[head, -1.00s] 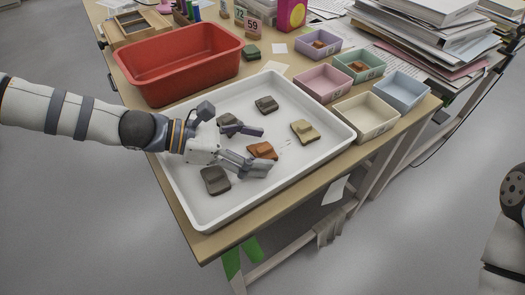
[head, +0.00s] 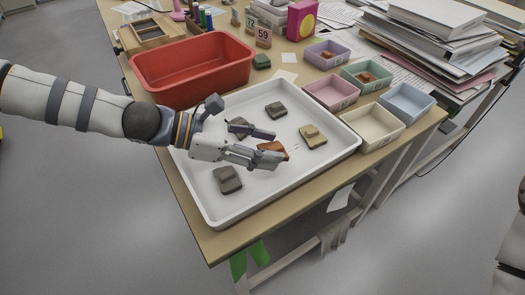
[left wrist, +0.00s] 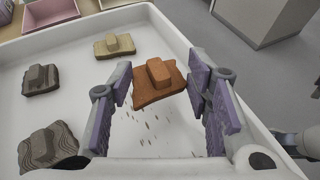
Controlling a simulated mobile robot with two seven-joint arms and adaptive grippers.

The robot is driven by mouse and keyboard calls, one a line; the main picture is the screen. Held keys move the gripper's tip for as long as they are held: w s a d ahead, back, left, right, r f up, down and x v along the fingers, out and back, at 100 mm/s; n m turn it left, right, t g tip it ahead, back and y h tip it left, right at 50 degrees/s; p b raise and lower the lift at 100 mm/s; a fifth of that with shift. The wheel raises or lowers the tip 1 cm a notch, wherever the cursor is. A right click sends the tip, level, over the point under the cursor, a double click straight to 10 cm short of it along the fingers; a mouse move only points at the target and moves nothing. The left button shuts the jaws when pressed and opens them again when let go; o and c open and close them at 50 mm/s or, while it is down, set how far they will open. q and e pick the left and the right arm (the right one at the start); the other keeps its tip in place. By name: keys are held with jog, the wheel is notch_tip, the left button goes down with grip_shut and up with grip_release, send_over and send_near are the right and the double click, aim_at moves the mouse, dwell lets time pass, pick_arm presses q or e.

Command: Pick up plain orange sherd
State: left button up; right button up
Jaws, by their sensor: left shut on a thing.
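The plain orange sherd (head: 270,147) is a rust-orange piece with a raised block on top. In the left wrist view the orange sherd (left wrist: 158,80) sits between both fingertips. My left gripper (head: 272,149) reaches over the white tray (head: 214,221) from the left and is shut on the sherd's two sides. The left gripper also shows in the left wrist view (left wrist: 162,88). The fingers hide part of the sherd in the head view. I cannot tell whether it is clear of the tray floor. My right gripper is out of view.
In the tray lie a dark sherd (head: 228,180), another dark sherd (head: 276,110), a grey sherd (head: 238,128) partly behind my gripper, and a tan sherd (head: 313,137). A red bin (head: 190,85) stands behind. Small bins, including a cream one (head: 370,133), stand at right.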

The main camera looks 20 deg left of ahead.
pick_arm(q)
jog(key=s+d+r+p, duration=0.2)
jog(key=s+d+r, duration=0.3)
jog(key=s+r, duration=0.3)
jog(key=shift+s+r+p, duration=0.4)
jog(key=shift+s, duration=1.4)
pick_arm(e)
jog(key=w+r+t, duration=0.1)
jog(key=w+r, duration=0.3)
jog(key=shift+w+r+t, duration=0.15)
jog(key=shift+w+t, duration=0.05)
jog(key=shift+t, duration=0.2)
